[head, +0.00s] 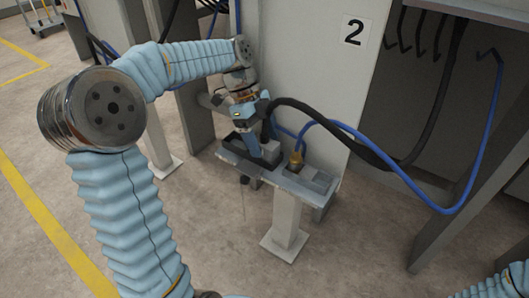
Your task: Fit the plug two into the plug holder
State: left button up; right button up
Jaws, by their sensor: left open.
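The plug holder (313,179) is a small grey stand on a post in front of the panel marked 2. A brass-coloured plug (296,161) on a blue cable stands upright at its right part. A thick black hose (320,113) comes down to a grey block (267,151) at its left part; the plug end there is hidden by my gripper. Which of the two is plug two I cannot tell. My left gripper (259,143) is open, pointing down over the left part of the holder, close beside the black hose end. My right gripper is not in view.
The white panel (311,70) stands right behind the holder. Black and blue hoses (437,209) loop out to the right, with more hanging on hooks. A grey slanted post (470,170) stands at right. The floor in front is clear.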

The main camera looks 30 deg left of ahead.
pick_arm(q)
jog(key=shift+d+f, duration=0.3)
jog(key=shift+f, duration=0.3)
jog(key=c, duration=1.2)
jog(key=shift+c, duration=0.3)
jog(key=shift+r, duration=0.15)
